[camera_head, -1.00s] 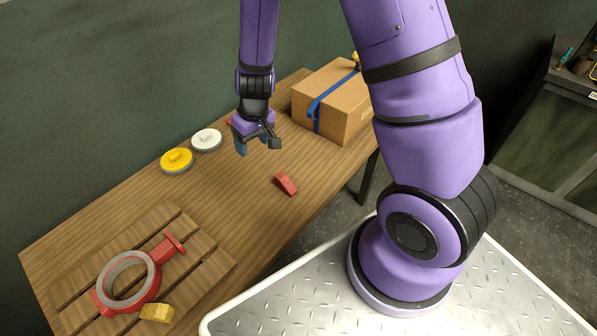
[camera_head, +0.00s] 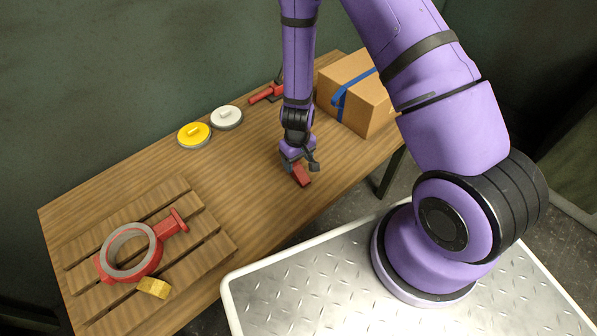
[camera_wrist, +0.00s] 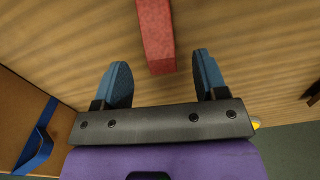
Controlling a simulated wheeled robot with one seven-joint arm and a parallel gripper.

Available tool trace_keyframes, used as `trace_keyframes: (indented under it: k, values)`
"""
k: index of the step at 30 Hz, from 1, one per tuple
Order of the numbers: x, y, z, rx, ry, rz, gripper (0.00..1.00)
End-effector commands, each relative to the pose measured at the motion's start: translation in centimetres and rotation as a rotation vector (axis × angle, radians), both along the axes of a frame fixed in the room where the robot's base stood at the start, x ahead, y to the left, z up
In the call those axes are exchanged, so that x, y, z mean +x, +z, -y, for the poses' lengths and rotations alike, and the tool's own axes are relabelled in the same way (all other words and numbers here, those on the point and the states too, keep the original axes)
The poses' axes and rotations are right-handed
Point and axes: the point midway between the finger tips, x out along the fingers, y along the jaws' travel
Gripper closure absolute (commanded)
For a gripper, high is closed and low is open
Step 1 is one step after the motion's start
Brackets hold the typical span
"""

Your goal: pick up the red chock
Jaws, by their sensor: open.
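The red chock (camera_head: 302,177) is a small red wedge-shaped block on the wooden table, toward its front edge. In the wrist view the chock (camera_wrist: 156,38) enters from the top, its near end just ahead of the line between the fingertips. My gripper (camera_head: 298,166) is right over or at the chock in the head view and hides part of it. In the wrist view my gripper (camera_wrist: 162,72) is open, with a blue-padded finger to each side and nothing held. I cannot tell the exact height of the fingertips above the table.
A cardboard box (camera_head: 350,92) with a blue strap stands right of my gripper. Yellow (camera_head: 193,135) and white (camera_head: 227,117) discs and a red tool (camera_head: 266,94) lie behind. A wooden pallet (camera_head: 213,250) at left bears a red ring casting (camera_head: 150,262) and a yellow block (camera_head: 154,288).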

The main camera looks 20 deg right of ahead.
Motion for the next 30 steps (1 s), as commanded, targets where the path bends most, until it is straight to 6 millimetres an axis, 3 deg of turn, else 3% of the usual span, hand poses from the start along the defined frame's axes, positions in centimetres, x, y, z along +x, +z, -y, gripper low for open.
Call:
trace_keyframes:
  k: [7, 18, 28, 30]
  values:
    - [0.0, -1.3, 0.1, 0.001, -0.002, -0.001, 0.34]
    - [0.0, -5.3, 0.2, 0.001, -0.001, -0.001, 0.34]
    - [0.0, -5.6, 0.1, 0.0, 0.0, 0.0, 0.34]
    - [0.0, -5.6, 0.1, 0.0, 0.0, 0.0, 0.5]
